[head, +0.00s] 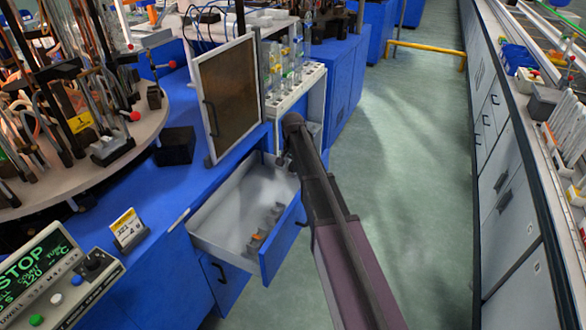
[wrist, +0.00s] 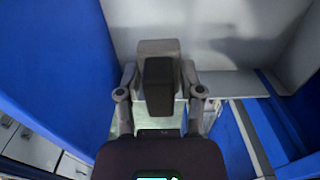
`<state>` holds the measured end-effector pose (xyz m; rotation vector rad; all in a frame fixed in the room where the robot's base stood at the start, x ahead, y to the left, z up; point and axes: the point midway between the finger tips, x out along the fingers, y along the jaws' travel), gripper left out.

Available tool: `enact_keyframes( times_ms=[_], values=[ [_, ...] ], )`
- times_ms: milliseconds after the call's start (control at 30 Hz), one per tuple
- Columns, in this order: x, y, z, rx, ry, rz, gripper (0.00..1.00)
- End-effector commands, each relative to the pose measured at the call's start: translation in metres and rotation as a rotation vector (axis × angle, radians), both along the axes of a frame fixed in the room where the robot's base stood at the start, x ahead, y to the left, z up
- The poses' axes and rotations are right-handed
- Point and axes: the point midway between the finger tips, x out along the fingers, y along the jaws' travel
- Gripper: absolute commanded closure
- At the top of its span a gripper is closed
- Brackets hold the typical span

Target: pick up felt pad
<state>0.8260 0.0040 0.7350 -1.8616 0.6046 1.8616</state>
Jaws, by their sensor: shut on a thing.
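My gripper (wrist: 159,64) is shut on a dark, block-like thing (wrist: 159,88), which shows between its fingers in the wrist view. It looks like the felt pad, but its material cannot be told. In the head view my gripper (head: 283,158) hangs at the back right edge of the open white drawer (head: 225,212). My own arm and wrist hide most of what is held there.
Several small grey holders, one with an orange part (head: 257,237), stand near the drawer's front. A brown framed panel (head: 228,95) and a white rack (head: 295,90) with bottles stand close behind. The green floor (head: 415,190) to the right is clear.

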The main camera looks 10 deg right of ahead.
Motion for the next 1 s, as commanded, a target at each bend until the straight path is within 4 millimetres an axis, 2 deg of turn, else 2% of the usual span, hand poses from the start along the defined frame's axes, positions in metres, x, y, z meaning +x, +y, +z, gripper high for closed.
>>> enact_keyframes(
  times_ms=[533, 567, 667, 700, 867, 1000],
  values=[
    [0.000, 0.000, 0.000, 0.000, 0.000, 0.000, 1.00],
    [0.000, 0.000, 0.000, 0.000, 0.000, 0.000, 0.54],
    [0.000, 0.000, 0.000, 0.000, 0.000, 0.000, 0.84],
    [0.000, 0.000, 0.000, 0.000, 0.000, 0.000, 0.89],
    [0.000, 0.002, 0.001, 0.008, 0.001, -0.001, 0.89],
    [-0.001, 0.011, 0.002, 0.042, 0.007, -0.008, 0.89]
  ],
)
